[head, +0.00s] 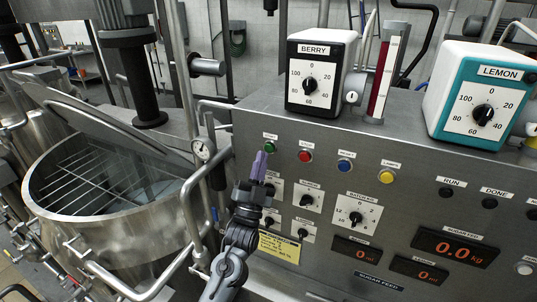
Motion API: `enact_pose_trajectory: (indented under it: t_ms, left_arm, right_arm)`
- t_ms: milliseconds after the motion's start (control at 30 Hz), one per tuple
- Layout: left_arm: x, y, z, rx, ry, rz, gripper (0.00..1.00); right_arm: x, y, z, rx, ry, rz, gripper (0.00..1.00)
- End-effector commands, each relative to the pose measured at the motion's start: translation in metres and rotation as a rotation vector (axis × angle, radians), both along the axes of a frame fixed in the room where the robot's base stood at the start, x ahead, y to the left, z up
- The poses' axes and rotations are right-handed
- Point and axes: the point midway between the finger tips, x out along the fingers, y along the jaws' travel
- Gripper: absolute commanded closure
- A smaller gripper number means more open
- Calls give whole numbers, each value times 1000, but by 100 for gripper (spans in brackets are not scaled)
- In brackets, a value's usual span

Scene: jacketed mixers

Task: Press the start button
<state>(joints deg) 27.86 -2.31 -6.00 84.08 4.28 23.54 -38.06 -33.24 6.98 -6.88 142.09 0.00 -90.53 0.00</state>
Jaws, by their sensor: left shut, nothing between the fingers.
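A green button (270,148) sits at the left end of a row on the sloped grey control panel (330,178). The small label above it is too blurred to read with certainty. My left gripper (261,157), with purple fingers, is shut and empty. Its fingertips are just below and left of the green button, very close to it. I cannot tell whether they touch the panel. The green button's face shows above the fingertips. My right gripper is not in view.
Red (305,156), blue (344,165) and yellow (386,176) buttons continue the row rightward. Dials, including a larger one (356,215), and displays lie below. BERRY (320,75) and LEMON (482,98) boxes stand above. An open steel mixer (110,235) is at left.

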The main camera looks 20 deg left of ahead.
Motion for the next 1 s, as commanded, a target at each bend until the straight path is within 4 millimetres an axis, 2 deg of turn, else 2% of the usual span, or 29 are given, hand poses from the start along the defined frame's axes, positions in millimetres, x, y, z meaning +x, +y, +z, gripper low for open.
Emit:
enact_pose_trajectory:
  t_ms: [233,1000]
  left_arm:
    - [9,-1,0,0,0,0,100]
    - [9,-1,0,0,0,0,100]
  right_arm:
    - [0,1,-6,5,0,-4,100]
    - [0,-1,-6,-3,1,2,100]
